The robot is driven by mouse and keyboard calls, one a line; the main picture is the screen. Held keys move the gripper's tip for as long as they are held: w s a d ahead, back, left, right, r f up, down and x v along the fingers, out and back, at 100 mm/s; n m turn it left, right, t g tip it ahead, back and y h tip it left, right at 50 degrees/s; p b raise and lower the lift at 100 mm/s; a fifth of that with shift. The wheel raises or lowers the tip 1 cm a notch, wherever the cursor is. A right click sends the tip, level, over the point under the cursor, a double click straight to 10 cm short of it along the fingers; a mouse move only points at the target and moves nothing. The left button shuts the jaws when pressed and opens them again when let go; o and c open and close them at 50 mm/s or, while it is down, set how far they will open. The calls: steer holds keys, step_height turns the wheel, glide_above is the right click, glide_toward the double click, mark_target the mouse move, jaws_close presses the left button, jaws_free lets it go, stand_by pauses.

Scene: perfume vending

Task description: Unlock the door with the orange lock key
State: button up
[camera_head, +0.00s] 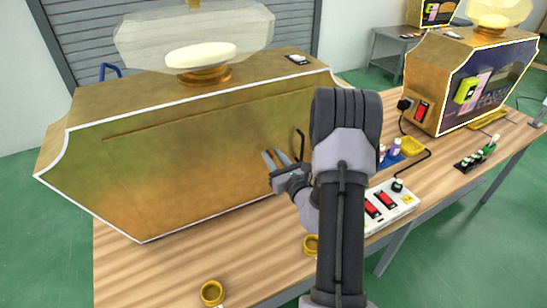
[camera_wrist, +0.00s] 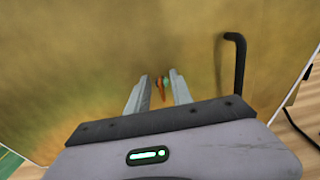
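The orange key (camera_wrist: 160,90) shows small in the wrist view, at the gold door panel (camera_wrist: 85,50) between my fingertips, with a small greenish spot beside it. Whether it sits in a lock is too small to tell. My gripper (camera_wrist: 160,84) is open, with a finger on either side of the key and gaps between. In the head view, my gripper (camera_head: 274,160) is in front of the large gold machine (camera_head: 190,150), and the key is not discernible there. A black bent handle (camera_wrist: 238,62) stands on the panel to the right.
The wooden table (camera_head: 150,270) carries two yellow rings (camera_head: 212,293) (camera_head: 312,245) near its front. A white power strip (camera_head: 390,205) with red switches lies right of my arm. Small bottles on a blue tray (camera_head: 392,160) and a second gold machine (camera_head: 470,80) stand farther right.

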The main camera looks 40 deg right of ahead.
jaws_close()
steer(key=m+p, duration=0.4)
steer(key=m, duration=0.1)
steer(key=m+p, duration=0.2)
steer(key=shift+s+d, duration=0.15)
steer(key=shift+d, duration=0.25)
steer(key=m+p, duration=0.1)
steer(key=m, duration=0.1)
steer(key=m+p, duration=0.1)
steer(key=m, duration=0.1)
steer(key=m+p, duration=0.1)
steer(key=shift+d+f+m, duration=0.15)
steer(key=shift+f+m, duration=0.1)
steer(key=shift+m, duration=0.15)
steer(key=shift+d+f+m+p, duration=0.1)
steer(key=shift+f+m+p, duration=0.1)
steer(key=shift+m+p, duration=0.75)
steer(key=shift+f+m+p, duration=0.15)
steer(key=shift+m+p, duration=0.2)
steer(key=shift+m, duration=1.2)
